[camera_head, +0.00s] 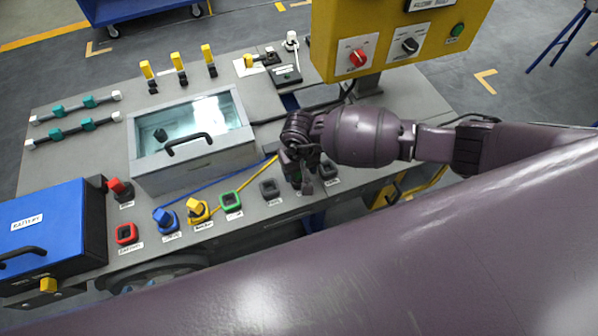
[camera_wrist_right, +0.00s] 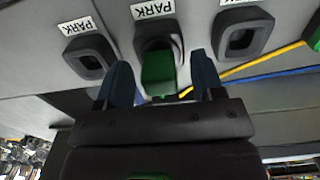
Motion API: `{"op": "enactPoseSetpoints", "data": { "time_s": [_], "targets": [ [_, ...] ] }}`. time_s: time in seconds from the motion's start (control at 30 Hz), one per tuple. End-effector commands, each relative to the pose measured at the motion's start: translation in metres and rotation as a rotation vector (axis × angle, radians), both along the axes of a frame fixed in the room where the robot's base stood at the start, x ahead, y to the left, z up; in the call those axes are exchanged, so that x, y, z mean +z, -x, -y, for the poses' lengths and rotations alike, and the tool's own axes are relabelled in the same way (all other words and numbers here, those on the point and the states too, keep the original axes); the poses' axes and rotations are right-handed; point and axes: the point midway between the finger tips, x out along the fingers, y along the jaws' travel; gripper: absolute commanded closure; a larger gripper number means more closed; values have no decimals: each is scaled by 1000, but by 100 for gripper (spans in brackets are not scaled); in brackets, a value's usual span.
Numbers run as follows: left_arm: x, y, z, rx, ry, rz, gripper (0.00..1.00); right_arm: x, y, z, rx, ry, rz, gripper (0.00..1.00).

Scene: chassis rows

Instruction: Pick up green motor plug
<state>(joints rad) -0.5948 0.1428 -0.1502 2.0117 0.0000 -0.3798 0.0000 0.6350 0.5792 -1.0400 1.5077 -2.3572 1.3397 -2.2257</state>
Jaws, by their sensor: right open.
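The green motor plug (camera_wrist_right: 159,74) stands in the middle one of three dark sockets in the right wrist view, under a "PARK" label. My right gripper (camera_wrist_right: 161,66) is open, with one finger on each side of the plug and a visible gap at both sides. In the head view my right gripper (camera_head: 302,184) is low over the front right of the bench and mostly hides the plug. A green-rimmed socket (camera_head: 231,202) is empty, left of the gripper. My left gripper is not in view.
Yellow plug (camera_head: 197,208), blue plug (camera_head: 166,217) and an empty red-rimmed socket (camera_head: 126,234) line the front edge. Empty dark parking sockets flank the green plug. A yellow control box (camera_head: 340,35) rises behind my right arm. A glass-lidded case (camera_head: 190,125) stands left.

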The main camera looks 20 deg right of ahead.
Motion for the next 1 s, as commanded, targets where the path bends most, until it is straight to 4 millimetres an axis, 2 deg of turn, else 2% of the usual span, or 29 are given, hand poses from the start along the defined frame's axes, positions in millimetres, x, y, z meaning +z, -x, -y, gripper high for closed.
{"op": "enactPoseSetpoints", "data": {
  "time_s": [0.1, 0.33, 0.67, 1.0],
  "targets": [
    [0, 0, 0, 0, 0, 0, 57, -6, 0, 0, 1, 0, -1, 38],
    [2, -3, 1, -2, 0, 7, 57, -6, 0, 0, 1, 0, 0, 40],
    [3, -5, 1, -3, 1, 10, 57, -6, 0, 0, 1, 0, 0, 90],
    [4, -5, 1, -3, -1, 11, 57, -1, -1, 0, 1, 0, 2, 92]
  ]
}}
